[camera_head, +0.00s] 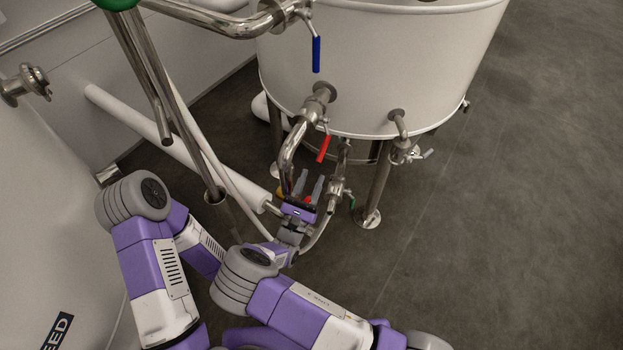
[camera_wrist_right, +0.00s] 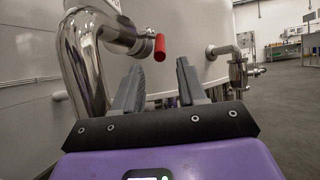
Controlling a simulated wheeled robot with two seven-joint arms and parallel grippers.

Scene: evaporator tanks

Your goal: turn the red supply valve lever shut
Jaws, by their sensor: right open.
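The red supply valve lever (camera_head: 323,149) hangs down at a slant from a steel valve below the white tank (camera_head: 385,65). In the right wrist view the red lever (camera_wrist_right: 159,47) hangs just above and beyond the gap between my fingertips. My right gripper (camera_head: 310,178) is open and empty below the lever, fingers pointing up toward it. In the right wrist view both fingers of my right gripper (camera_wrist_right: 159,68) are apart, with no visible contact with the lever. My left gripper is out of view; only the left arm shows.
A curved steel pipe (camera_head: 289,150) runs close to the left of my right gripper. A green-handled valve (camera_head: 351,201) and a tank leg (camera_head: 376,185) stand to the right. A blue lever (camera_head: 316,54) hangs higher up. The floor at right is clear.

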